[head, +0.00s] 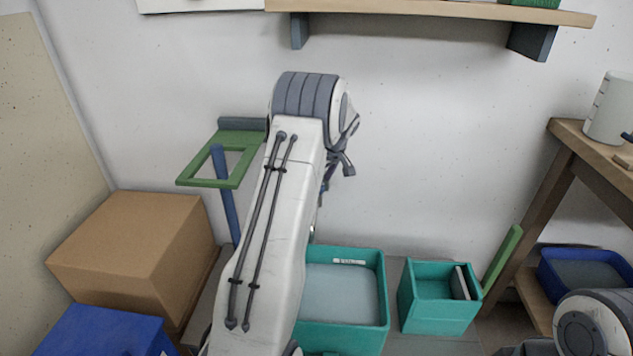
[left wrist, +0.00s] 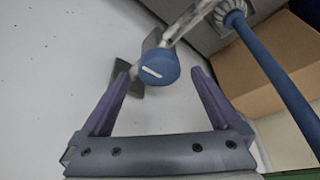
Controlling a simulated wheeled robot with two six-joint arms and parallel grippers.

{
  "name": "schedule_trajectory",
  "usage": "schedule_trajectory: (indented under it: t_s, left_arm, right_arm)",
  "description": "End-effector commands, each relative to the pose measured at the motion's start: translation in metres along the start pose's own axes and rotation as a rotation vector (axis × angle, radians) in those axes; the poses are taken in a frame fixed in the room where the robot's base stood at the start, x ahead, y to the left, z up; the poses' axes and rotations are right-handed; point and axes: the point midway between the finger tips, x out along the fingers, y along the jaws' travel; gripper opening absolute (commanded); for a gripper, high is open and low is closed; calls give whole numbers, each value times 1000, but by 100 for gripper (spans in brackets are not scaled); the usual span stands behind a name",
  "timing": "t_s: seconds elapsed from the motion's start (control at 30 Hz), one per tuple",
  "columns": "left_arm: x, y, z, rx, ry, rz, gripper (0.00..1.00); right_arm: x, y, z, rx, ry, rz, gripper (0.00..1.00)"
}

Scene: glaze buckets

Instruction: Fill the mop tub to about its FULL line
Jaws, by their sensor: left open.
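A teal tub (head: 382,290), which I take for the mop tub, stands on the floor partly behind my left arm. Pale grey-blue liquid (head: 340,293) lies below its rim. A small label (head: 348,261) on its inner back wall is too small to read. My left gripper (left wrist: 160,75) is open in the left wrist view. A round blue knob (left wrist: 158,68) with a white bar, apparently a tap handle, shows between its fingertips; contact is unclear. In the head view my arm mostly hides the gripper and the tap. My right gripper is out of view.
A smaller teal bucket (head: 433,313) stands right of the tub. A blue basin (head: 585,270) sits under the wooden bench (head: 590,150) at right. Left are a cardboard box (head: 135,245), a blue box (head: 105,335) and a green frame (head: 235,155) by a blue pole (head: 226,200).

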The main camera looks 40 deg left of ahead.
Motion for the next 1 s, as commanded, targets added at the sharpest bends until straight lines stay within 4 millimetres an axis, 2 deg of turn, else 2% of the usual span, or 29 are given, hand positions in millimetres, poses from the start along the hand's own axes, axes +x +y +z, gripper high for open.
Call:
schedule_trajectory:
  t_s: [0.03,0.2,0.4,0.6,0.87,0.93,1.0]
  left_arm:
    - [-12,1,-1,1,2,3,99]
    - [-48,0,-1,1,1,2,99]
    - [-80,0,0,0,0,1,99]
    - [-92,0,0,0,-1,-1,99]
    - [-92,0,1,0,-1,-1,99]
    - [-95,1,5,14,-4,3,99]
    - [-106,5,23,72,-16,17,99]
  right_arm:
    - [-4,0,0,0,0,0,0]
    - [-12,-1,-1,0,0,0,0]
    - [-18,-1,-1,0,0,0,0]
    - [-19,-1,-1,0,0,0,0]
    - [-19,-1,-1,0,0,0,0]
    - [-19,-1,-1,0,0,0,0]
    - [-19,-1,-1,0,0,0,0]
